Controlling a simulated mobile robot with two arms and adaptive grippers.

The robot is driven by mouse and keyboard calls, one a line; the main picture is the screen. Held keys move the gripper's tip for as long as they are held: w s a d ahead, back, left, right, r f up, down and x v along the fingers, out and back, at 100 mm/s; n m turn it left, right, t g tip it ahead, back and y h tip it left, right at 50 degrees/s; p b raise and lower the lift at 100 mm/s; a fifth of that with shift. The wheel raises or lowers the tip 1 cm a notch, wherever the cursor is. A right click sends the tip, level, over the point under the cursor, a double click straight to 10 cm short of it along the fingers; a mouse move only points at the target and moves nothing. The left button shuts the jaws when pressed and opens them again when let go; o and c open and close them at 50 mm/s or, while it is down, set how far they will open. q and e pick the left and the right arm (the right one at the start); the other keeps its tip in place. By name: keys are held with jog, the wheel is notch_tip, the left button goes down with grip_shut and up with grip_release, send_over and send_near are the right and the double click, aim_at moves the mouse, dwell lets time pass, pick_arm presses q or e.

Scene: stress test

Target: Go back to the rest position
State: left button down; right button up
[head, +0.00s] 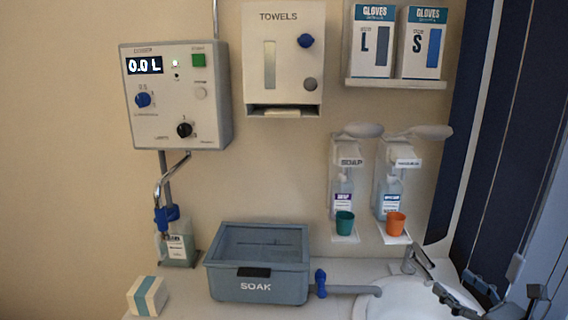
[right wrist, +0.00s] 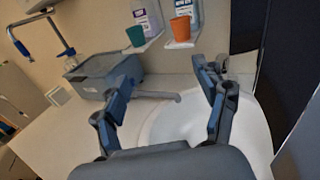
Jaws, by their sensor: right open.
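My right gripper (head: 458,286) is at the lower right of the head view, over the white sink basin (head: 388,300). In the right wrist view its two dark fingers (right wrist: 165,75) stand wide apart with nothing between them. It is open and empty. It appears apart from the cups and the soak box. My left gripper is not in view in either picture.
A grey SOAK box (head: 258,291) stands on the counter (head: 190,307), beside a spout. A teal cup (head: 344,224) and an orange cup (head: 396,224) sit under wall dispensers. A small box (head: 147,297) lies at left. Dark panels (head: 480,110) rise at right.

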jog(key=s+a+f+n+g, duration=0.3)
jog(key=s+a+f+n, duration=0.1)
jog(key=f+n, duration=0.2)
jog(key=s+a+f+n+g, duration=0.2)
jog(key=s+a+f+n, duration=0.2)
jog(key=a+f+n, duration=0.1)
jog(key=s+a+f+n+g+h, duration=0.1)
jog(key=s+a+f+n+g, duration=0.2)
jog(key=f+n, duration=0.5)
jog(key=shift+s+a+f+g, duration=0.15)
jog(key=shift+s+a+g, duration=0.15)
jog(key=shift+s+a, duration=0.65)
jog(key=s+a+f+n+g+h, duration=0.1)
jog(key=s+f+n+g+h, duration=0.1)
jog(key=s+n, duration=0.55)
jog(key=s+a+f+n+g+h, duration=0.1)
jog(key=s+f+n+g+h, duration=0.15)
jog(key=s+n, duration=0.55)
notch_tip(320, 180, down, 28)
jog(key=s+g, duration=0.2)
jog(key=s, duration=0.1)
jog(key=s+d+f, duration=0.3)
jog(key=s+f, duration=1.1)
jog(key=s, duration=0.1)
jog(key=shift+s+f+g, duration=0.3)
jog(key=shift+g, duration=0.05)
